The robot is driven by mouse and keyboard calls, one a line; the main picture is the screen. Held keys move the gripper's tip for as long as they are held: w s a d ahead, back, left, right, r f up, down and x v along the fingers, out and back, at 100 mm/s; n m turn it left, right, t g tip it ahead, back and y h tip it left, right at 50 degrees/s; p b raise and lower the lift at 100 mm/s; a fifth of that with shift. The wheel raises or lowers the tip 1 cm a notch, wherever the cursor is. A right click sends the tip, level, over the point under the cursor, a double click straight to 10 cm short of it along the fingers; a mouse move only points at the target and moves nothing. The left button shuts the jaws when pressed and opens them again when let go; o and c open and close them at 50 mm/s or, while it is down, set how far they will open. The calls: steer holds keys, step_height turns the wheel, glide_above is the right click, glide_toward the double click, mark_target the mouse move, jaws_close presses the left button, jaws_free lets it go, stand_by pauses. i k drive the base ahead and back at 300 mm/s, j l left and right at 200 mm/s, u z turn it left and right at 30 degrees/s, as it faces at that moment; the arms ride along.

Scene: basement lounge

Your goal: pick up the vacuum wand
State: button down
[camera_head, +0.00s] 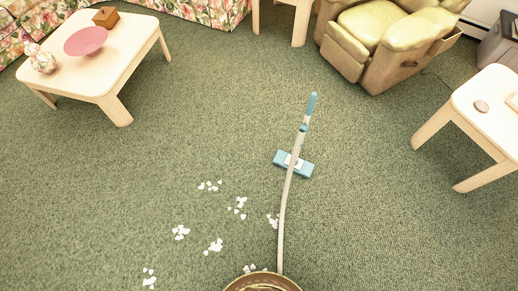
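The vacuum wand (287,200) is a long, thin, pale, slightly bent tube in the head view, right of centre. It has a blue grip (312,104) at its far end and a small dark blue collar below that. A blue floor head (293,164) with a pale centre lies on the carpet, where the tube crosses it. The tube's near end meets a round, gold-rimmed brown thing (263,282), cut off by the bottom edge; I cannot tell what it is. My gripper is not in view.
White scraps (181,232) lie in several clusters left of the wand. A low table (125,50) with a pink bowl (86,41) stands upper left. A yellow-green armchair (385,45) stands upper right, a side table (490,110) at right. Carpet around the wand is mostly open.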

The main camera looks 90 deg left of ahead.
mark_target(305, 168)
steer(key=u, duration=2.7)
steer(key=i+j, duration=0.15)
steer(key=i, duration=0.45)
steer(key=i+j, duration=0.2)
steer(key=i, duration=0.45)
steer(key=i+j, duration=0.15)
steer(key=i, duration=0.45)
